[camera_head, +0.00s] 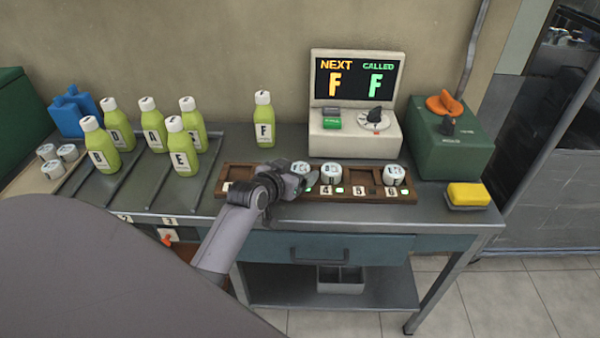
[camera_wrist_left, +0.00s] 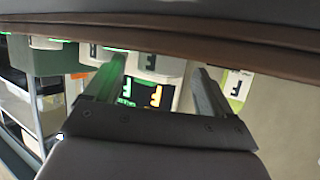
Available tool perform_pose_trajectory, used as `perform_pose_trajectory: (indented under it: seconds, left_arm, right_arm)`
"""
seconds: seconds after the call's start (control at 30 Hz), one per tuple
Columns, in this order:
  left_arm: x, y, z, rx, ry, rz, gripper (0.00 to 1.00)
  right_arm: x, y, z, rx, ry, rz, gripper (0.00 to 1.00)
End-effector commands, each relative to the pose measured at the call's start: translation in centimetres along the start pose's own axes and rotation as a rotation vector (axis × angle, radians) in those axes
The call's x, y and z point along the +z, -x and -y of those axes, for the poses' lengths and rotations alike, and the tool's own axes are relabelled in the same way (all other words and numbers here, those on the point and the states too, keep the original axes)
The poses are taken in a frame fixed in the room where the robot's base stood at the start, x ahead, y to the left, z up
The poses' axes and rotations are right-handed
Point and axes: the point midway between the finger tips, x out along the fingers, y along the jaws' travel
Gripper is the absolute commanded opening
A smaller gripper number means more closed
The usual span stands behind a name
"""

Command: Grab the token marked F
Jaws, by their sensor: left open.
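Three white tokens show in the brown wooden rack (camera_head: 362,193). One token (camera_head: 300,168) is right by my left gripper; its top mark looks like an F, but it is small. Another token (camera_head: 331,173) stands just right of it, and a third token (camera_head: 394,175) stands near the rack's right end. My left gripper (camera_head: 308,182) is open and low over the rack, close to the first token. My right gripper is not in view.
The display (camera_head: 357,79) reads F under both NEXT and CALLED. A green bottle marked F (camera_head: 264,120) stands behind the rack, with several more bottles at left. A green box with an orange knob (camera_head: 449,140) and a yellow sponge (camera_head: 467,194) are at right.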

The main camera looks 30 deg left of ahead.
Motion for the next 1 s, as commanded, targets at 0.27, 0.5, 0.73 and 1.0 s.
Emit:
perform_pose_trajectory:
  seconds: [0.27,0.5,0.73,1.0]
  left_arm:
    - [0.0,0.0,0.0,0.000,0.000,0.000,0.23]
    - [-0.1,0.1,0.0,0.000,0.000,0.000,0.23]
    - [-1.7,0.7,0.0,0.000,-0.001,-0.003,0.23]
    - [-7.6,3.1,0.2,-0.001,-0.002,-0.008,0.23]
  right_arm:
    - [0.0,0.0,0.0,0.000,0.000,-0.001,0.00]
    - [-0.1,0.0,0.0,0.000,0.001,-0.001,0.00]
    - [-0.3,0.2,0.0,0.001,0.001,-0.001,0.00]
    - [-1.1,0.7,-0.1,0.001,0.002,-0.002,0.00]
